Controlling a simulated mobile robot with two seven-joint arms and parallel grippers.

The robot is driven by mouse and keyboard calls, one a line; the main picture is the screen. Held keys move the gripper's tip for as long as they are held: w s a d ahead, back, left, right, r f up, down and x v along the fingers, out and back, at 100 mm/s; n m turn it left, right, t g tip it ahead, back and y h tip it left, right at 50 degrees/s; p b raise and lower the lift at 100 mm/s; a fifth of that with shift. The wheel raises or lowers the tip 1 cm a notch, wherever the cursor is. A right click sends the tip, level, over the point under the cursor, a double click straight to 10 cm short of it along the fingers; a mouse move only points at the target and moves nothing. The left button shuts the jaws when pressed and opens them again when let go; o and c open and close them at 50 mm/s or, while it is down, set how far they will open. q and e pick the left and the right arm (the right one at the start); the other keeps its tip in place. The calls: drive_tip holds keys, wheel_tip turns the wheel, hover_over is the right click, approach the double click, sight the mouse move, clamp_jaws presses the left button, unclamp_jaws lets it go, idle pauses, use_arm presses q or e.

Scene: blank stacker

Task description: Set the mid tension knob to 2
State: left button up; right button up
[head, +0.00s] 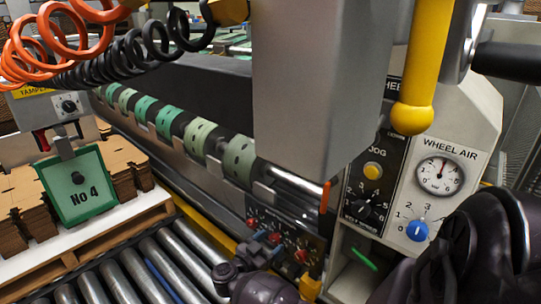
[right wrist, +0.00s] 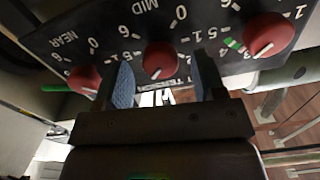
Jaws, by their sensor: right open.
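The mid tension knob (right wrist: 160,60) is round and red with a white pointer line, under the word MID on a dark panel (right wrist: 105,30). Its pointer slants down and left in the right wrist view; I cannot tell which number it marks. My right gripper (right wrist: 164,72) is open, with one blue-grey finger on each side of the knob. Whether the fingers touch it is unclear. In the head view the right gripper (head: 268,252) is small and partly hidden at the panel with the red knobs. My left gripper is not in view.
The red near knob (right wrist: 85,80) and another red knob (right wrist: 268,35) flank the middle one closely. A roller conveyor (head: 130,275) runs along the front left. A control box with a blue knob (head: 417,231) and a wheel air gauge (head: 440,176) stands at the right.

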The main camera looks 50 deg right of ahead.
drive_tip(key=shift+d, duration=0.75)
